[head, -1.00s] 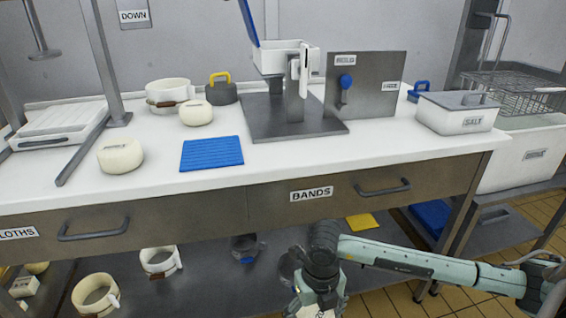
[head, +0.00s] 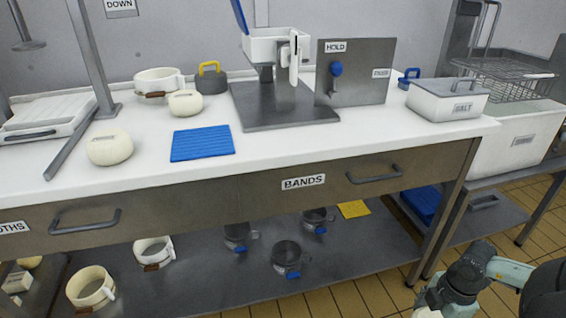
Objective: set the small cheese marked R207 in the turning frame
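Two small cream-white cheeses rest on the white worktop. The nearer cheese (head: 110,147) is at the left. The farther cheese (head: 186,102) is beside the white ring mould. I cannot read R207 on either. The turning frame appears to be the grey stand (head: 285,108) carrying a white tub (head: 268,45) with a raised blue lid (head: 239,14). Beside it is a grey plate (head: 357,75) marked HOLD, with a blue knob (head: 336,69). My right gripper (head: 432,308) is at the bottom right, off the bench, its fingertips cut off. My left gripper is out of view.
A blue ribbed mat (head: 203,143) lies before the stand. A white ring mould (head: 159,80), a grey weight with yellow handle (head: 210,81) and a salt box (head: 447,100) stand on the worktop. A slanted post (head: 91,50) rises at left. Several moulds sit on the lower shelf.

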